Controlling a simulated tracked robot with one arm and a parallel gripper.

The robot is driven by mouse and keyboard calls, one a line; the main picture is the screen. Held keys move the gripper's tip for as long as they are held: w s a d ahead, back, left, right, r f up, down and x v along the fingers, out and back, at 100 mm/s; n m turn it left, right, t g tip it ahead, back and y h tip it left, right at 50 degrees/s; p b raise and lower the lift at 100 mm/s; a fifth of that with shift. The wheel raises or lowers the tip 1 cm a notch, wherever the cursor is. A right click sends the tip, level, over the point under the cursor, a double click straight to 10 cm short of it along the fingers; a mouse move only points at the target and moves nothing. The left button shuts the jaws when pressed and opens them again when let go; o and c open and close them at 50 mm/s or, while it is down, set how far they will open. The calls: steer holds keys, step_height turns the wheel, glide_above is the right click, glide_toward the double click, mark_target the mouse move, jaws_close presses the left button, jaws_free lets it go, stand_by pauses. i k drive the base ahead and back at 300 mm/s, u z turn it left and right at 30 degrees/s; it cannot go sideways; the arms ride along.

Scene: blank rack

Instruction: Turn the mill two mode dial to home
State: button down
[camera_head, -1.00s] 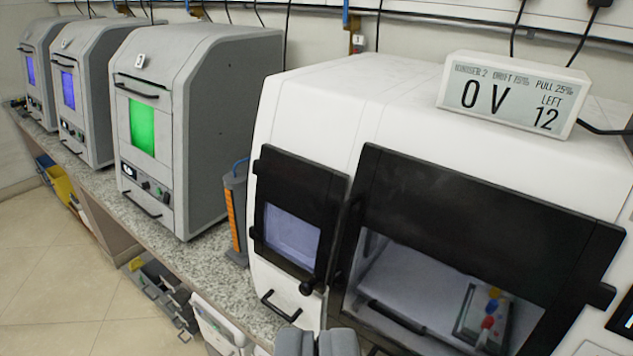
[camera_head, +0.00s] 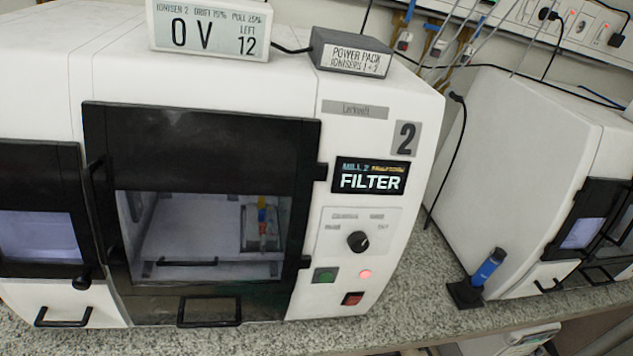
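Mill two (camera_head: 60,115) is a large white machine with a "2" label (camera_head: 406,138) at its upper right. The mode dial (camera_head: 358,241) is a round black knob on the light panel at the right of its front. Small labels sit around the dial, too small to read surely, and I cannot tell which one it points at. The black display (camera_head: 369,179) above the dial reads "MILL 2" and "FILTER". My gripper is not in view.
Below the dial are a green button (camera_head: 324,276), a lit red lamp (camera_head: 365,274) and a red switch (camera_head: 352,299). The black-framed door (camera_head: 205,140) is left of the panel.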

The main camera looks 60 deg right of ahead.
mark_target(358, 241)
steer(key=u, duration=1.45)
steer(key=k, duration=1.2)
steer(key=z, duration=1.95)
